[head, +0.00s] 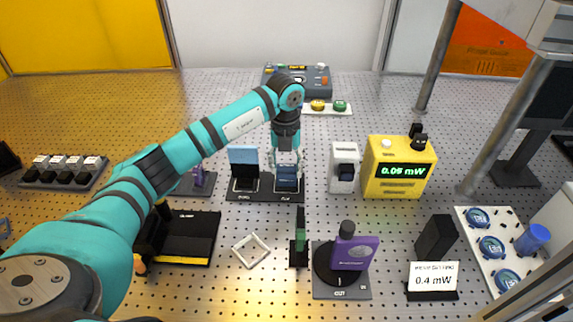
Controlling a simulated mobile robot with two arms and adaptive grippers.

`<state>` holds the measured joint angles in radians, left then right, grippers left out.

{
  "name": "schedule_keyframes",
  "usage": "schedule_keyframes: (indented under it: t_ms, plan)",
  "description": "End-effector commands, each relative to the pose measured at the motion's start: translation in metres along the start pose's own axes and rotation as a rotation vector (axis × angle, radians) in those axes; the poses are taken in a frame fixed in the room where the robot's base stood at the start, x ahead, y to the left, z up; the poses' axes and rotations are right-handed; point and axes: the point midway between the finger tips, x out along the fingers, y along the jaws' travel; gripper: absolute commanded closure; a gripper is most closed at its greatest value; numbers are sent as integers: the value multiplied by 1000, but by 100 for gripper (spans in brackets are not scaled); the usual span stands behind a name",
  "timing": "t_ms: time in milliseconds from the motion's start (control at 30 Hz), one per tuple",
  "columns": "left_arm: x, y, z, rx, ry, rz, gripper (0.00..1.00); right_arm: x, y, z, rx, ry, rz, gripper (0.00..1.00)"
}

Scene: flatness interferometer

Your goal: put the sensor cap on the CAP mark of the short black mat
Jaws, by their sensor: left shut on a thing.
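My left gripper (286,161) reaches down over the right end of a black mat (265,196) in the middle of the table. It is shut on a small dark blue block (287,182), low over or resting on the mat; I cannot tell which. I cannot tell whether this block is the sensor cap. A black block with a light blue upright panel (243,155) stands on the mat's left end. The mat's labels are too small to read surely, and no CAP mark is legible. My right gripper is not in view.
Right of the gripper stand a white unit (343,158) with a dark front piece and a yellow meter (399,184) reading 0.05 mW. In front are a white square frame (251,251), a green upright piece (300,236) and a purple device (355,252). A grey console (297,82) is behind.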

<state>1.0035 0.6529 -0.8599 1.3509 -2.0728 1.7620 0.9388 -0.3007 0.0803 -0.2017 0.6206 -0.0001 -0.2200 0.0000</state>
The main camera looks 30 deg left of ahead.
Motion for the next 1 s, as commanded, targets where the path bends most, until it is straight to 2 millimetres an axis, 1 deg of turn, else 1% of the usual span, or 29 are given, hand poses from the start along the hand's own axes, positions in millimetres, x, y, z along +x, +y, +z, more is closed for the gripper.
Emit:
schedule_keyframes:
  t_ms: [167, 633, 667, 700, 833, 1000]
  plan:
    - [2, 0, 0, 0, 0, 0, 76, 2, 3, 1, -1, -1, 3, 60]
    - [8, 0, 0, -1, 0, 0, 76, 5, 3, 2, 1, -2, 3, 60]
    - [7, 0, 0, -1, 0, 0, 48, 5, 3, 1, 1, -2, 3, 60]
    - [7, 0, 0, -1, 0, 0, 42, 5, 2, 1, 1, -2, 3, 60]
    - [7, 0, 0, 0, 0, 0, 25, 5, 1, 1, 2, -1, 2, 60]
    - [7, 0, 0, 0, 0, 0, 24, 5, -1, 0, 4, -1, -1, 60]
